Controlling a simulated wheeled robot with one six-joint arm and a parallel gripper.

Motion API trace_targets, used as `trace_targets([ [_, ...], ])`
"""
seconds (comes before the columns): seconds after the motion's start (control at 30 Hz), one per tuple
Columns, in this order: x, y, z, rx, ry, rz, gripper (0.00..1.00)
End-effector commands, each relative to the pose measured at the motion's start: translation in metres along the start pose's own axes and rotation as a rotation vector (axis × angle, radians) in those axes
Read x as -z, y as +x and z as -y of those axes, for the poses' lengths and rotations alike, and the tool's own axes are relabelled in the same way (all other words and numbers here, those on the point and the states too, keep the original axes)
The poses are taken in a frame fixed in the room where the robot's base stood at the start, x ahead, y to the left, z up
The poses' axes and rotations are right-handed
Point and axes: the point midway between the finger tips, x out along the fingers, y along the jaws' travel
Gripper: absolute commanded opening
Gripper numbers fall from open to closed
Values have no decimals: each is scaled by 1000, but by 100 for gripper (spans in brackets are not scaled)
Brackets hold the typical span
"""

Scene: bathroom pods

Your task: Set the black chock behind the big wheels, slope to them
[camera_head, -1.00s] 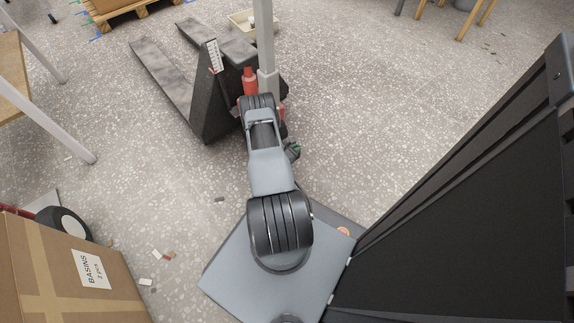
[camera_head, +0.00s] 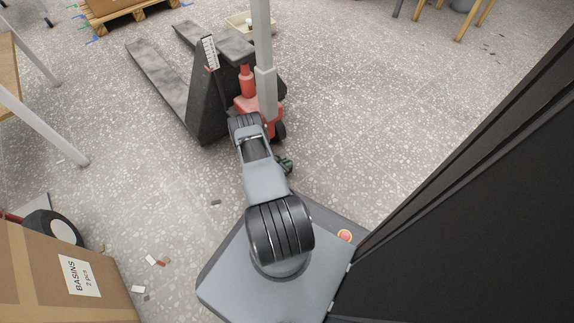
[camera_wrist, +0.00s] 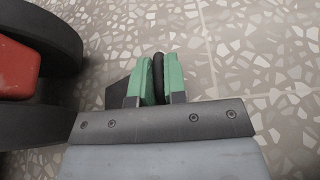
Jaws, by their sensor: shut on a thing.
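The pallet truck (camera_head: 207,100) stands ahead with its dark forks pointing away to the upper left. Its big wheels (camera_head: 280,130) show beside the red pump body, partly hidden by my arm. In the wrist view two black wheels (camera_wrist: 62,42) with a red part between them fill the left edge. My gripper (camera_wrist: 158,85) has green fingers shut on the black chock (camera_wrist: 118,91). Part of the chock shows left of the fingers and a rounded black edge between them. Its slope direction is unclear. The gripper (camera_head: 286,165) is beside the wheels, with a gap of floor between.
A cardboard box (camera_head: 65,275) marked BASINS stands at the lower left, with a dark wheel (camera_head: 62,232) behind it. A large black panel (camera_head: 470,220) fills the right side. Small scraps (camera_head: 153,260) lie on the floor. Speckled floor right of the truck is clear.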

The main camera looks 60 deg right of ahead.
Motion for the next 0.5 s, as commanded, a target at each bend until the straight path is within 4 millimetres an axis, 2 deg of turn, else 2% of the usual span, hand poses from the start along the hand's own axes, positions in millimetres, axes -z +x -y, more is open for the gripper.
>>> trace_targets([
  [0.23,1,1,0,0,1,2,0],
  [0.27,1,1,0,0,0,0,14],
  [0.5,1,1,0,0,0,0,37],
])
